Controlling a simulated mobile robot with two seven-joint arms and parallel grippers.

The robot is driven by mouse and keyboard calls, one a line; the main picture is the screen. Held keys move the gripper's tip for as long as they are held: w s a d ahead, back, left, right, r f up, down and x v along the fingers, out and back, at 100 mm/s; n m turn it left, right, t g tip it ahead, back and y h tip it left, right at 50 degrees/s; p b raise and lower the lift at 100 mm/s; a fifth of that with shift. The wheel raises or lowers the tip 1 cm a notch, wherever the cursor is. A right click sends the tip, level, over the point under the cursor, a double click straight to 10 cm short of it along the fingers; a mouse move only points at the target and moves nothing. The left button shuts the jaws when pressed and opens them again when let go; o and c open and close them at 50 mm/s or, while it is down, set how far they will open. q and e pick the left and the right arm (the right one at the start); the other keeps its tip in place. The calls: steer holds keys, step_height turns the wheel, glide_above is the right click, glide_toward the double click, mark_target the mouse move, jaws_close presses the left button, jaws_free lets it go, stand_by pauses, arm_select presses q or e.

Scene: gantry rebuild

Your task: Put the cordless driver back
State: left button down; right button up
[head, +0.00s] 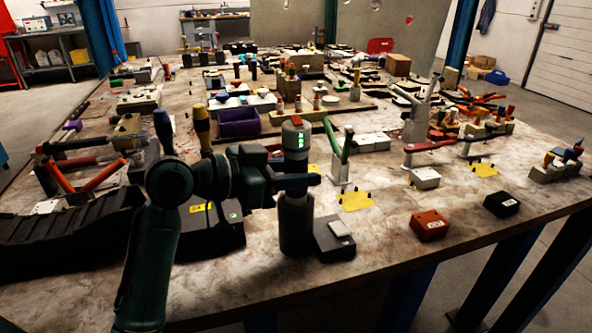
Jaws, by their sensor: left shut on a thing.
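The cordless driver, as far as I can tell, is the dark upright cylinder (296,222) with a grey upper part, green lights and a red mark on top. My left gripper (294,182) comes in from the left and is shut around its middle. The fingers cover part of its body. Its lower end is close to the tabletop; I cannot tell whether it touches. A dark box (335,245) with a pale pad on top is right beside its lower end; I cannot tell if they touch. My right gripper is not in view.
A long black tray (62,250) lies at the left. A purple bin (238,124) and many tools crowd the table behind. A green-handled tool stand (342,160), an orange box (430,226) and a black box (501,204) are at the right. The front right tabletop is mostly clear.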

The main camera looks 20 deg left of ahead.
arm_select(q)
steer(key=c, duration=1.1)
jaws_free()
steer(key=shift+o, duration=1)
steer(key=shift+f, duration=0.15)
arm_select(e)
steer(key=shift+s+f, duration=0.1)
arm_select(q)
steer(key=shift+s+a, duration=0.35)
steer(key=shift+a, duration=0.1)
steer(key=b+v, duration=0.1)
steer(key=v, duration=1.1)
steer(key=shift+r, duration=0.25)
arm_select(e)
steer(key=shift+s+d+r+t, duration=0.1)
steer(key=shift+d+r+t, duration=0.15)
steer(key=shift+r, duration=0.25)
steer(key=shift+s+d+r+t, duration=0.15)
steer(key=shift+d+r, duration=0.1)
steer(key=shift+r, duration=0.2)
